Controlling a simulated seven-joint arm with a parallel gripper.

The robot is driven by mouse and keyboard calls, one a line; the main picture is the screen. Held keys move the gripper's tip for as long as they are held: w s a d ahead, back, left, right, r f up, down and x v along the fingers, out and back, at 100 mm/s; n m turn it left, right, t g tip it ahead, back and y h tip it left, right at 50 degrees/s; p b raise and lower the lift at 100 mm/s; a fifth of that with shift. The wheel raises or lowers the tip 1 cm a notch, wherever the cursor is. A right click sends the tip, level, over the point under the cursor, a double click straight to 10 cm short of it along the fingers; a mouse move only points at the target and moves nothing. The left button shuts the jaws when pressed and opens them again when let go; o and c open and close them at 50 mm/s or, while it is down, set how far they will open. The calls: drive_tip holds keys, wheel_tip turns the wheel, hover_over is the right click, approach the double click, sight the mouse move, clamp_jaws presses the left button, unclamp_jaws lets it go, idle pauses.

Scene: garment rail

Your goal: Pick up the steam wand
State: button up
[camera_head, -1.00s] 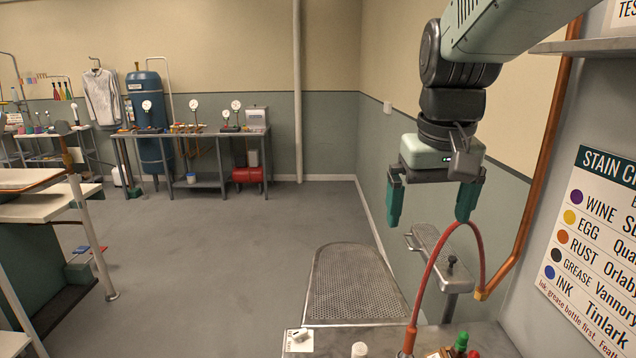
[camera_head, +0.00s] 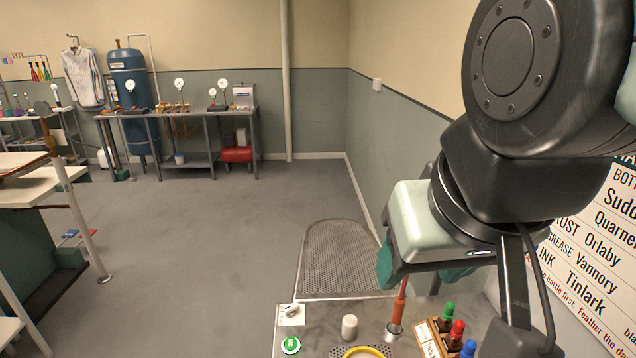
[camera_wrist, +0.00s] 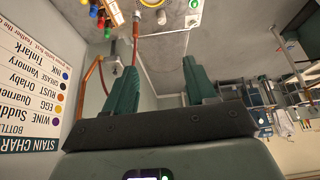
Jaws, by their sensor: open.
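The steam wand (camera_head: 399,304) looks to be the slim orange-red upright piece in a metal base on the bench. My gripper hides its upper end in the head view. In the wrist view it shows as a red upright (camera_wrist: 136,42) just beyond the left finger, with a red hose (camera_wrist: 101,62) curving off it. My gripper (camera_head: 422,276) is above the bench, close to the wand in the picture. In the wrist view my gripper (camera_wrist: 160,68) has its two teal fingers wide apart with nothing between them. I cannot tell whether a finger touches the wand.
Red, green and blue-capped bottles (camera_head: 457,333) stand in a wooden rack right of the wand. A white cylinder (camera_head: 349,326), a green button (camera_head: 290,345) and a yellow ring (camera_head: 364,352) are to its left. A perforated board (camera_head: 340,258) lies beyond. The stain chart (camera_head: 590,260) hangs at right.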

drive_tip(key=m+g, duration=0.6)
drive_tip(key=m, duration=1)
hover_over(399, 309)
drive_tip(key=f, duration=2.7)
drive_tip(key=shift+w+a+f, duration=0.15)
drive_tip(key=shift+w+f, duration=0.1)
wheel_tip(399, 309, down, 6)
drive_tip(key=shift+r, duration=0.2)
drive_tip(key=f, duration=0.5)
drive_tip(key=shift+w+d+f, duration=0.3)
drive_tip(key=shift+d, duration=0.05)
